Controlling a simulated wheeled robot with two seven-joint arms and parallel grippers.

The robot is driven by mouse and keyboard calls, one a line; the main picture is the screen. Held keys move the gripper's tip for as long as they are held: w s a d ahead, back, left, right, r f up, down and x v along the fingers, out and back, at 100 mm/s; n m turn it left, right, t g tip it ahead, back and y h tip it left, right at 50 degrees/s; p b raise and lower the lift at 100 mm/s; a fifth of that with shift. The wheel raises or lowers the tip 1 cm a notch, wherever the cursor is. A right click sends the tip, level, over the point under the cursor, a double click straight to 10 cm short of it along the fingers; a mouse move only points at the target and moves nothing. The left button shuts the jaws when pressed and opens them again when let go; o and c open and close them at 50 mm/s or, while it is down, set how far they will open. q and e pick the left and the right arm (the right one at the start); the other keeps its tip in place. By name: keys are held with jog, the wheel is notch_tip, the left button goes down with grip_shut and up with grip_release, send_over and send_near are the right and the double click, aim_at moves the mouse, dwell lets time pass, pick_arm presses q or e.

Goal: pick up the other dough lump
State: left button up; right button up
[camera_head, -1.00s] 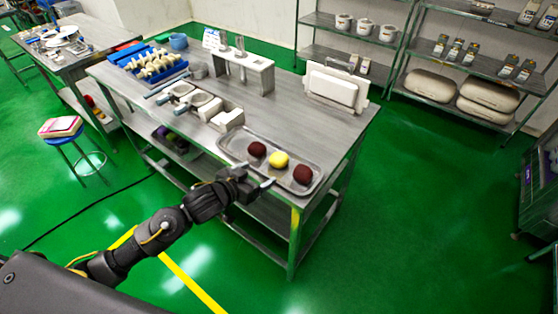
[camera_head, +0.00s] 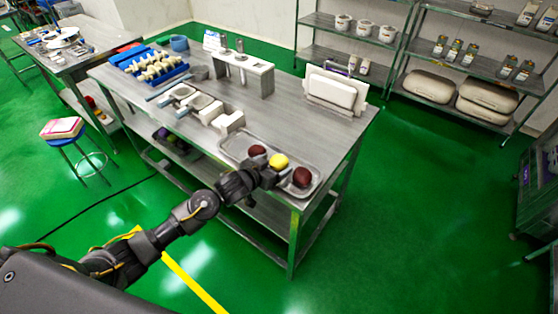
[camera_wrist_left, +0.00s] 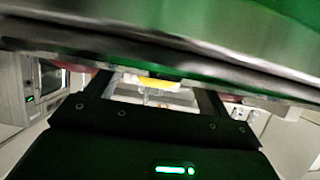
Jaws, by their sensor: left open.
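Three round lumps lie in a metal tray (camera_head: 236,146) at the near right end of the table in the head view. They are a dark red lump (camera_head: 257,151), a yellow lump (camera_head: 279,160) in the middle and another dark red lump (camera_head: 301,177). My left gripper (camera_head: 270,174) is open at the near side of the yellow lump, overlapping its lower edge. In the left wrist view, a yellow patch (camera_wrist_left: 155,82), likely the yellow lump, shows between the fingers. Whether the fingers touch it cannot be told. My right gripper is not in view.
The steel table (camera_head: 285,124) also holds white blocks (camera_head: 228,122), a metal stand (camera_head: 245,73), a white board (camera_head: 332,90) and a blue rack (camera_head: 150,68). A shelf unit (camera_head: 400,62) stands behind.

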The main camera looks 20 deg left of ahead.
aim_at(274, 163)
pick_arm(q)
jog(key=shift+x, duration=0.75)
jog(key=shift+s, duration=0.1)
jog(key=shift+c, duration=0.4)
jog(key=c, duration=1)
jog(key=shift+r, duration=0.4)
notch_tip(274, 163, up, 3)
jog(key=shift+s+a+f+b, duration=0.1)
jog(key=shift+s+a+b, duration=0.05)
jog(key=shift+b, duration=0.35)
jog(key=s+a+r, duration=0.2)
jog(key=s+r, duration=0.1)
jog(key=s+a+r, duration=0.3)
jog(key=s, duration=0.1)
jog(key=s+a+r+p, duration=0.1)
jog(key=s+a+r, duration=0.1)
jog(key=s+r, duration=0.1)
jog(key=shift+s+a+r, duration=0.2)
jog(key=shift+s+a, duration=0.2)
jog(key=shift+s, duration=0.15)
